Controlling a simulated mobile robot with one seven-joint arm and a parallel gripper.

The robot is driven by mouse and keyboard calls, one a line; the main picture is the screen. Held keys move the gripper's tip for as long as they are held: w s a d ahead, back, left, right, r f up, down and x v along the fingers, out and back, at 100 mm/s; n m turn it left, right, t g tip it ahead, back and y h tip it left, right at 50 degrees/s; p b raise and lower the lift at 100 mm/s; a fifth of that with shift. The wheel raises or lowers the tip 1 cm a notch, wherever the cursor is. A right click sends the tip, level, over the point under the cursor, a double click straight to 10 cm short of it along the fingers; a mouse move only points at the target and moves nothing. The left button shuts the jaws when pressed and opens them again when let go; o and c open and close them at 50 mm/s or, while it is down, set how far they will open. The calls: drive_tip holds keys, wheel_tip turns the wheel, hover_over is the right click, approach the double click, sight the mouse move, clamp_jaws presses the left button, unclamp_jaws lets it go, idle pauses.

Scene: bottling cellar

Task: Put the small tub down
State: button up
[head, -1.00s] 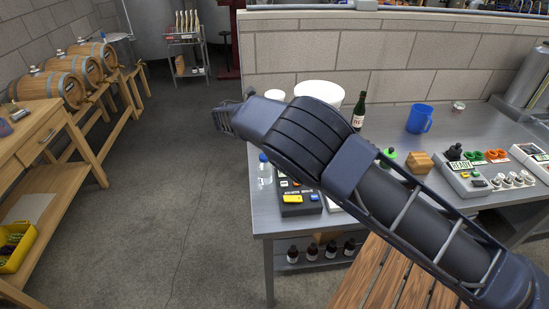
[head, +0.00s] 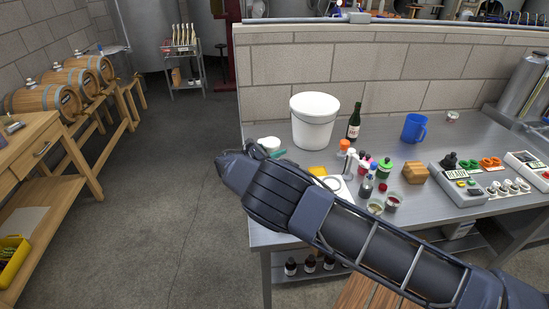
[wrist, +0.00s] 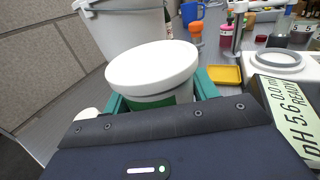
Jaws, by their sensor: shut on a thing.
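The small tub (wrist: 152,70) is white with a round lid and a green label. In the wrist view it sits between the teal fingers of my gripper (wrist: 161,94), which is shut on it. In the head view the tub's white lid (head: 268,143) shows just beyond my arm, over the left end of the steel bench (head: 262,237). One teal finger of my gripper (head: 277,153) shows beside it. The tub's base is hidden, so I cannot tell whether it touches the bench.
A large white bucket (head: 314,122) stands close behind the tub. A green bottle (head: 354,122) and a blue mug (head: 415,128) stand farther right. A pH meter (wrist: 292,100) and a yellow dish (wrist: 225,74) are right of my gripper. The bench's left edge is close by.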

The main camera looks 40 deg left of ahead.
drive_tip(key=shift+f, duration=2.1)
drive_tip(key=shift+f, duration=0.25)
drive_tip(key=o, duration=1.3)
drive_tip(key=v, duration=0.9)
drive_tip(key=shift+s+f, duration=0.1)
drive_tip(key=shift+f, duration=0.05)
drive_tip(key=shift+o, duration=0.3)
drive_tip(key=shift+v, duration=0.85)
